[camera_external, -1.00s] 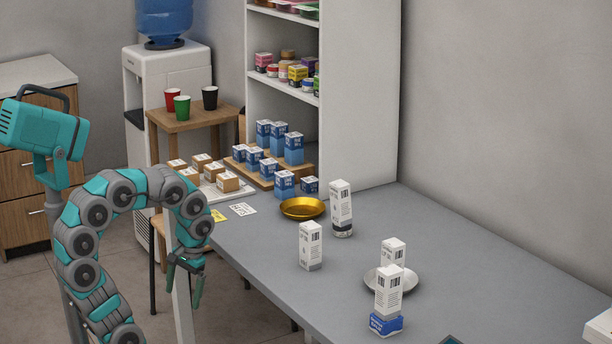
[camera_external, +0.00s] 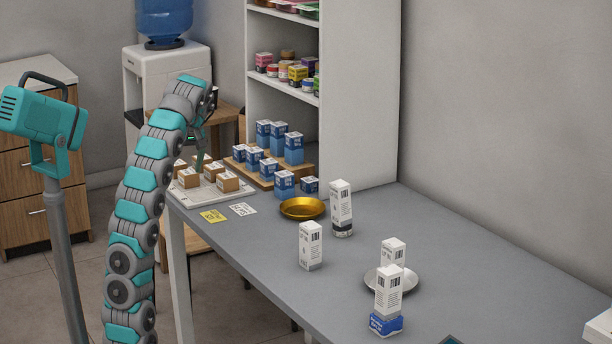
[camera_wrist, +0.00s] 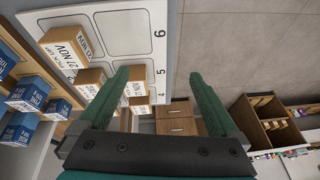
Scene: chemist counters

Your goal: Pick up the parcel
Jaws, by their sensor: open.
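Several small brown parcels (camera_external: 228,182) with white labels sit on a white tray (camera_external: 240,193) at the far left end of the counter. In the wrist view, the nearest parcel (camera_wrist: 64,52) shows printed lettering, and more parcels (camera_wrist: 92,80) sit beyond it on the tray (camera_wrist: 112,33), whose cells carry numbers such as 4, 5 and 6. My gripper (camera_external: 199,160) is above the tray's back part, partly hiding the parcels behind it. In the wrist view my gripper (camera_wrist: 160,74) is open, with nothing held between its two green fingers.
Blue and white boxes (camera_external: 270,168) stand on a wooden stand right of the tray. A gold dish (camera_external: 302,208), a silver dish (camera_external: 405,281) and several white cartons (camera_external: 311,246) stand farther along the counter. A tall shelf (camera_external: 360,100) rises behind. Two cards lie before the tray.

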